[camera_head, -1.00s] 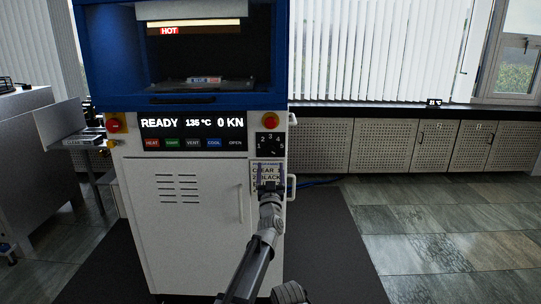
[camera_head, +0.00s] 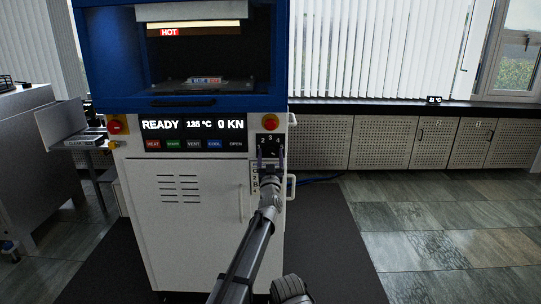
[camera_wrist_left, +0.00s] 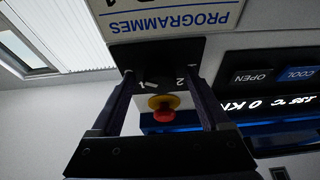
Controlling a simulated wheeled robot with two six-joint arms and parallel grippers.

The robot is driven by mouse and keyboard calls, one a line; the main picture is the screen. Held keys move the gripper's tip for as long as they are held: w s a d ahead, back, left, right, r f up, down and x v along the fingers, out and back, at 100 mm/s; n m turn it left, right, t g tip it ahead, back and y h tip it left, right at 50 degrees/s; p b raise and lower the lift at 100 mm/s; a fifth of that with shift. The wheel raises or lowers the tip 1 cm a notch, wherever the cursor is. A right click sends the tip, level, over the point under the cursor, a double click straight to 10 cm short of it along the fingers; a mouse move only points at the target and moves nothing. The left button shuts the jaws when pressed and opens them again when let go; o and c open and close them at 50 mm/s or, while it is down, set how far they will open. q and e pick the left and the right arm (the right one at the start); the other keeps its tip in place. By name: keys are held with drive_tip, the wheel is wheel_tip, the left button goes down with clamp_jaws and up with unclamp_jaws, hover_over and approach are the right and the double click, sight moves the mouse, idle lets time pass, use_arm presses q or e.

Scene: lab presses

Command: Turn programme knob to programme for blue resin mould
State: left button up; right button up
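The programme knob's black panel (camera_head: 270,147) is on the press front below the red stop button, with numbers 2, 3 and 4 readable in the head view. My left gripper (camera_head: 270,157) is in front of its lower part, fingers apart, one at each side. The knob itself cannot be made out between them. In the left wrist view the spread fingers (camera_wrist_left: 160,82) reach toward the dark panel (camera_wrist_left: 158,52), which appears upside down. The programme card (camera_head: 255,180) is mostly hidden by my gripper; its PROGRAMMES heading (camera_wrist_left: 175,22) shows in the wrist view. My right gripper is not identifiable.
The press (camera_head: 190,220) display reads READY, 135 °C, 0 KN. A red stop button (camera_head: 270,123) is just above the knob panel. A small blue, white and red labelled item (camera_head: 207,80) lies in the hot chamber. A handle (camera_head: 291,187) protrudes to the right.

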use_arm(q)
clamp_jaws()
idle(0.4)
drive_tip(key=shift+n, duration=0.3)
drive_tip(key=n+y, duration=0.1)
drive_tip(key=n, duration=0.1)
drive_tip(key=n+y, duration=0.1)
drive_tip(key=n, duration=0.1)
drive_tip(key=shift+d+r+n+y+p, duration=0.1)
drive_tip(key=shift+d+n+y+p, duration=0.05)
drive_tip(key=shift+n+y+p, duration=0.2)
drive_tip(key=shift+d+n+g+y+p, duration=0.1)
drive_tip(key=shift+n+g+y+p, duration=0.4)
drive_tip(key=shift+n, duration=0.9)
drive_tip(key=shift+n+g+y+p, duration=0.2)
drive_tip(key=shift+n+y, duration=0.55)
drive_tip(key=shift+n, duration=0.9)
unclamp_jaws()
